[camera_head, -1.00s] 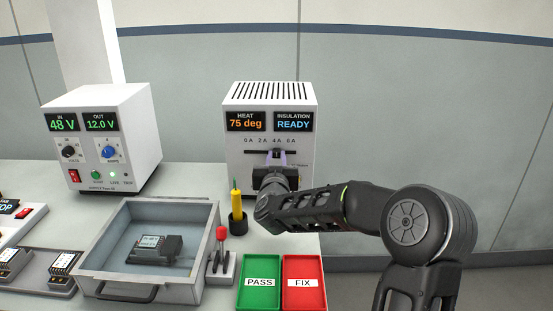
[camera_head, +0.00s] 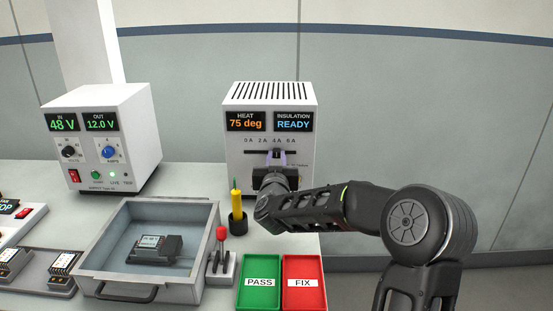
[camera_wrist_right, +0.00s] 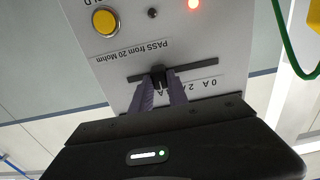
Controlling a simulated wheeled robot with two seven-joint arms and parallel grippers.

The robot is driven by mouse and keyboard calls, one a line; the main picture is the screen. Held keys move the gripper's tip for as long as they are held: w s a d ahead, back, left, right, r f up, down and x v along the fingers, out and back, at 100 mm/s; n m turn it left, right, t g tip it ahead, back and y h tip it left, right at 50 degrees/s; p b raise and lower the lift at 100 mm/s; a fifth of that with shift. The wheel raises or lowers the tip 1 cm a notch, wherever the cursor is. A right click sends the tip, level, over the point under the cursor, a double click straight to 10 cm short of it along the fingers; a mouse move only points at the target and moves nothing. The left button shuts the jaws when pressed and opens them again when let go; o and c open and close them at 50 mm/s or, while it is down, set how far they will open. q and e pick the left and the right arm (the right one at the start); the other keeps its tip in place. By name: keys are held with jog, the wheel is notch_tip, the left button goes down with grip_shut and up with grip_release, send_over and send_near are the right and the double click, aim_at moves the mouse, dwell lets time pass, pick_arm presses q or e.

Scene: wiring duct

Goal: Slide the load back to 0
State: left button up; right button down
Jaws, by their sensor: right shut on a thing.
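The white load box (camera_head: 230,170) stands at the back of the bench. Its front has a horizontal slot marked 0 A to 6 A, and the dark slider knob (camera_head: 277,152) sits at about the 4 A mark. In the right wrist view the panel appears upside down and the knob (camera_wrist_right: 158,76) is in the slot between the fingertips. My right gripper (camera_head: 277,158) is shut on the knob, and its purple-grey fingers (camera_wrist_right: 160,88) touch it from both sides. My left gripper is not in view.
The box displays read HEAT 75 deg and INSULATION READY. A yellow probe (camera_head: 237,205) in a black holder and a red-knobbed lever (camera_head: 221,234) stand in front. Green PASS (camera_head: 261,298) and red FIX (camera_head: 305,299) trays lie nearer. A grey tray (camera_head: 201,252) holds a module.

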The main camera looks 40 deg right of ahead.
aim_at(245, 119)
jog(key=w+a, duration=0.1)
jog(key=a, duration=0.1)
jog(key=w+a, duration=0.4)
jog(key=shift+a+r, duration=0.1)
jog(key=shift+a, duration=0.3)
jog(key=c, duration=1.3)
grip_release()
jog(key=shift+w, duration=0.1)
notch_tip(245, 119, up, 10)
jog(key=shift+f+p, duration=0.1)
jog(key=shift+p, duration=0.3)
